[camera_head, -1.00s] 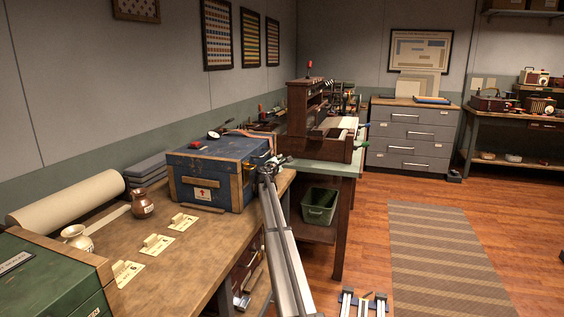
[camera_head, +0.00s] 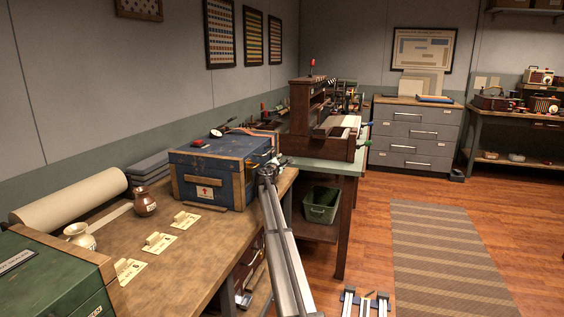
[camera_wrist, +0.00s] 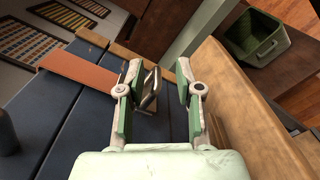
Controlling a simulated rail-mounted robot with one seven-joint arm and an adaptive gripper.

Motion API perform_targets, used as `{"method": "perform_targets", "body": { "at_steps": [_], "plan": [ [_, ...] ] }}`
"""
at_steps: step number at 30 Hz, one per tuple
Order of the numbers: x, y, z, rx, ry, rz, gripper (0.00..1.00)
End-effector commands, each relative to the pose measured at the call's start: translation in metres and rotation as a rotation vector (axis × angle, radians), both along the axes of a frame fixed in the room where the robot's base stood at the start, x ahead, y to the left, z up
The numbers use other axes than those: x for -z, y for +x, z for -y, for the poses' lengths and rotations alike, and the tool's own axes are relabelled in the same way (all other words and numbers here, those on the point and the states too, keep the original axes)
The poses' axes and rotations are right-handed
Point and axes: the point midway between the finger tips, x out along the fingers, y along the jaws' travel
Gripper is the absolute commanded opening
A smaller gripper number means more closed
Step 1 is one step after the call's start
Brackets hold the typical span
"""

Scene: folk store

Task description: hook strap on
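A blue chest (camera_head: 210,178) with wooden edges stands on the workbench, and its dark blue slatted top (camera_wrist: 75,115) fills much of the wrist view. An orange-brown strap (camera_wrist: 82,77) lies across that top and runs toward my gripper. A dark metal loop, seemingly a buckle or hook (camera_wrist: 150,88), is at the strap's end side, between my fingers and close to the left one. My gripper (camera_wrist: 161,75) is open at the chest's right edge, with a gap at the right finger. In the head view my gripper (camera_head: 270,166) is small, and its fingers are unclear.
A green chest (camera_head: 50,280), two small jugs (camera_head: 144,202) and several cards (camera_head: 187,219) are on the workbench (camera_head: 170,262). A wooden loom-like frame (camera_head: 302,115) stands behind the blue chest. A green bin (camera_head: 321,205) sits low to the right. The floor at right is open.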

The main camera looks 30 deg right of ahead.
Motion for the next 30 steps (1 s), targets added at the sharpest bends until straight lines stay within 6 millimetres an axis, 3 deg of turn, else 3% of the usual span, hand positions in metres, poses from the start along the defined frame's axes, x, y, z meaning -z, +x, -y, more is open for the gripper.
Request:
{"method": "perform_targets", "body": {
  "at_steps": [9,15,30],
  "plan": [
    [0.001,-0.042,-0.049,-0.001,0.0,0.0,0.35],
    [0.001,-0.059,-0.071,0.0,0.0,-0.002,0.35],
    [0.001,-0.062,-0.076,0.0,0.001,-0.002,0.35]
  ]
}}
